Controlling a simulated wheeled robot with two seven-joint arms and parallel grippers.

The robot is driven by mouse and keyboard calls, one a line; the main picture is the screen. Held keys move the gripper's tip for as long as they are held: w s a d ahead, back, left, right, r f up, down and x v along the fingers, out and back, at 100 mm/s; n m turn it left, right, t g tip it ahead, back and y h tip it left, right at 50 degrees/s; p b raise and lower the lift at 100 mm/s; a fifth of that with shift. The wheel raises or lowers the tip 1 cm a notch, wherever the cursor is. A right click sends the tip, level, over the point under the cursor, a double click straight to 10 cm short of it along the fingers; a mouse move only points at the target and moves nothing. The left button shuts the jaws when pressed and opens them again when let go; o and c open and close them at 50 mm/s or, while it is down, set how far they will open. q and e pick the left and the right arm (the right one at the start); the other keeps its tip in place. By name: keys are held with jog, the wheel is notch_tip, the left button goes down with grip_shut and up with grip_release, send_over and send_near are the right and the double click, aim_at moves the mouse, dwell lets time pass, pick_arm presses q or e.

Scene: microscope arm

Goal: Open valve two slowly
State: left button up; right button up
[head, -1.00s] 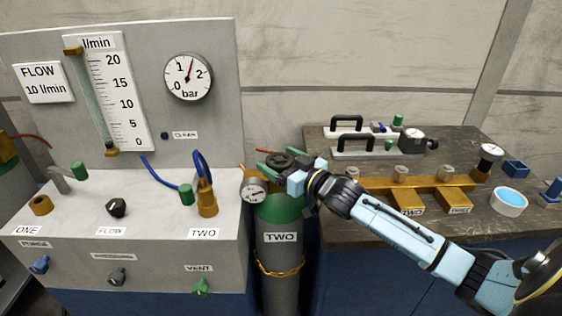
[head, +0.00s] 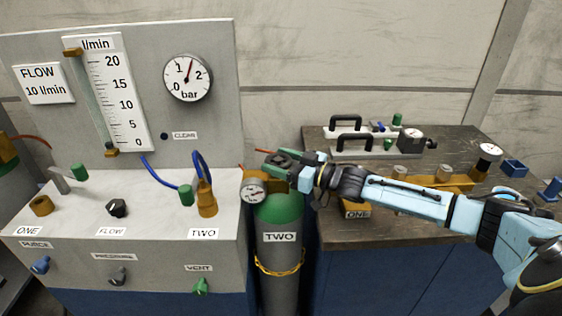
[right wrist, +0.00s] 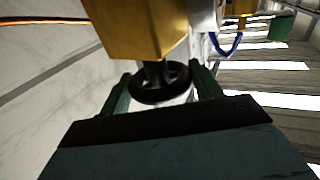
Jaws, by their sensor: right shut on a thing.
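The valve on cylinder two has a dark round handwheel (right wrist: 160,85), which sits between the two fingers of my right gripper (right wrist: 163,92) in the right wrist view. My right gripper (head: 283,161) is shut on this handwheel, which it partly hides in the head view. The brass valve body (right wrist: 140,28) is just beyond the wheel. Below is the green-topped grey cylinder (head: 279,215) labelled TWO, with a small gauge (head: 254,192) at its neck. The needle on that small gauge is too small to read surely. My left gripper is not in view.
The flow panel (head: 215,110) with its bar gauge (head: 187,78) stands left of the cylinder. A chain (head: 279,265) loops around the cylinder. The dark bench (head: 400,232) on the right carries a brass manifold, cases and gauges beneath and behind my right arm.

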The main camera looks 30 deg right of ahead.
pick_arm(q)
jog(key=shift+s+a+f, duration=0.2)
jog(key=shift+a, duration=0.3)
pick_arm(e)
jog(key=shift+r+n+g+y, duration=0.1)
jog(key=shift+n+g+y, duration=0.9)
jog(key=shift+y, duration=0.5)
jog(key=o, duration=1)
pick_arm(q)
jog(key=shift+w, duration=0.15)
